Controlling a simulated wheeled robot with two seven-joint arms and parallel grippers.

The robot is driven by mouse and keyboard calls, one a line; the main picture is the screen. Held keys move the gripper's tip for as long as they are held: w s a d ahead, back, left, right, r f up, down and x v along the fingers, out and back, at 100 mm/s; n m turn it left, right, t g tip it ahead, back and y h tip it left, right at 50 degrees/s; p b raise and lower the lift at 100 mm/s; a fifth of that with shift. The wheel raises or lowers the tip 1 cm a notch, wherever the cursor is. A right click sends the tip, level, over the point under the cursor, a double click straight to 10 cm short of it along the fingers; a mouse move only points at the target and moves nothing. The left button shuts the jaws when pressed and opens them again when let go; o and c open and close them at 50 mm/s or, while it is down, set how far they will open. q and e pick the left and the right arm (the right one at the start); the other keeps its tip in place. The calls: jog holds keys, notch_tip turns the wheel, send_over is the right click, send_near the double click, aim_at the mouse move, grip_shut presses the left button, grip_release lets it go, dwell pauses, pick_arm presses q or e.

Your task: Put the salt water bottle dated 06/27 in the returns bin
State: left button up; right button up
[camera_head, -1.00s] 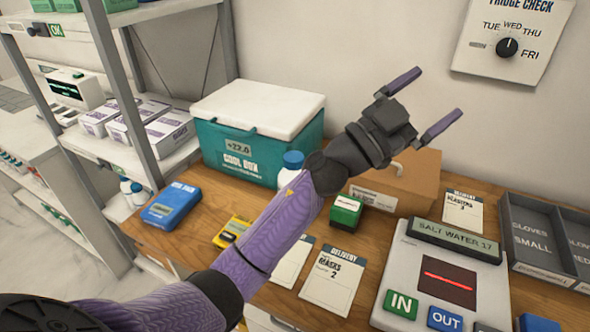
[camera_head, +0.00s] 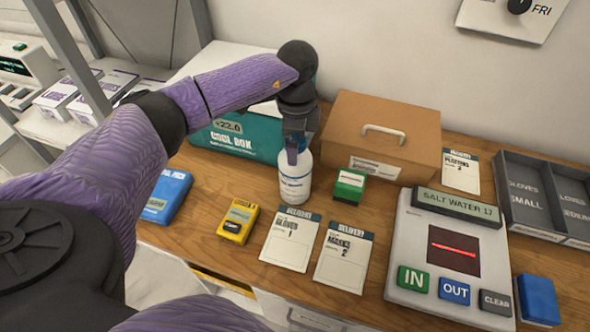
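A white bottle (camera_head: 295,182) stands upright on the wooden counter in front of the cool box. Its label is too small to read, so I cannot tell its date. My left gripper (camera_head: 295,146) reaches down over the bottle's top from above. One finger shows in front of the neck, and the gripper hides the blue cap. I cannot tell whether the fingers are closed on it. My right gripper is out of view. No returns bin can be made out.
A teal cool box (camera_head: 232,138) is behind left, and a cardboard box (camera_head: 381,130) with a handle behind right. A green block (camera_head: 349,186) stands close beside the bottle. Delivery cards (camera_head: 343,256), a yellow device (camera_head: 237,221) and a scanner (camera_head: 447,262) reading "SALT WATER 17" lie around.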

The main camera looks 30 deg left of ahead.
pick_arm(q)
jog(key=shift+f, duration=0.3)
grip_shut()
dwell(0.3)
